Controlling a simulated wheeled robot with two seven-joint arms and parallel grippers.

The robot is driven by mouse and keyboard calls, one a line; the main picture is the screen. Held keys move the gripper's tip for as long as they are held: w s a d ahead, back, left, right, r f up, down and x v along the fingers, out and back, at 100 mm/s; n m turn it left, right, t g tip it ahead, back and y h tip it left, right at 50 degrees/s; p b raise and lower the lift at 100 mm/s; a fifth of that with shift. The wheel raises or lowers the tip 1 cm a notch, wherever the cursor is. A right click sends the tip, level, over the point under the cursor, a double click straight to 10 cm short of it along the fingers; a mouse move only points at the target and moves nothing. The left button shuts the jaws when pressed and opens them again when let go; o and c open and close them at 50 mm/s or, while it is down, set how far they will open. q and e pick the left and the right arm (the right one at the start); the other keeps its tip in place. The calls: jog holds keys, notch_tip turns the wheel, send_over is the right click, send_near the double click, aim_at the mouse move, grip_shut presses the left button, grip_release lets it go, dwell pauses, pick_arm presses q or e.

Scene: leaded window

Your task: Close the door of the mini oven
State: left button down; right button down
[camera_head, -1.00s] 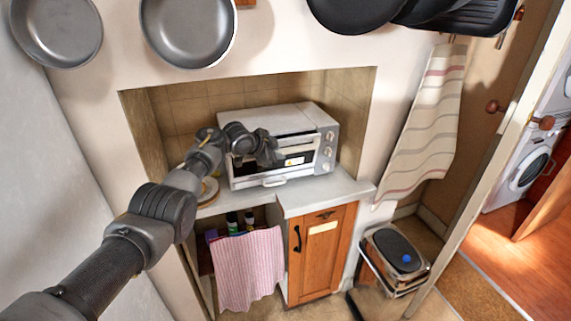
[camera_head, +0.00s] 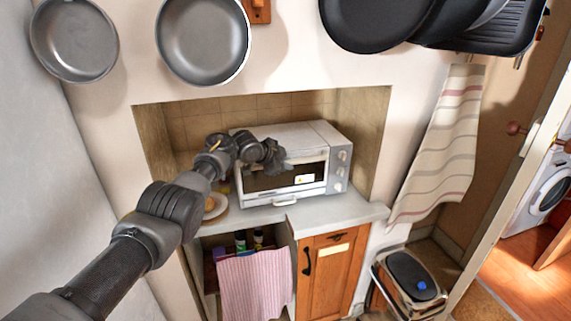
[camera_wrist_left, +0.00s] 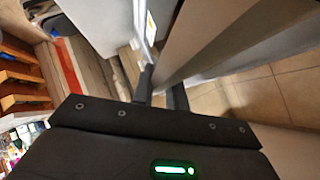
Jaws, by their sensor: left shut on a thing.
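The mini oven (camera_head: 300,137) is a white and silver box in the wall niche, with knobs on its right side. Its front has a dark window with a white label (camera_head: 305,179). The door looks upright or nearly so; I cannot tell whether a gap remains, as my gripper covers its upper left. My left gripper (camera_head: 274,157) is at the upper part of the oven front. My right gripper is not in view.
The oven stands on a white counter (camera_head: 345,212) inside the niche (camera_head: 150,140). A plate (camera_head: 215,207) lies left of it. Below are a wooden cabinet door (camera_head: 325,280) and a pink striped cloth (camera_head: 255,285). Pans (camera_head: 203,40) hang above.

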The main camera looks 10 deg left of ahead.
pick_arm(q)
jog(key=c, duration=1.7)
grip_release()
jog(key=shift+a, duration=0.15)
jog(key=b+v, duration=0.2)
jog(key=v, duration=0.8)
jog(key=shift+s+a+r, duration=0.2)
jog(key=shift+s+a, duration=0.05)
jog(key=shift+s, duration=0.05)
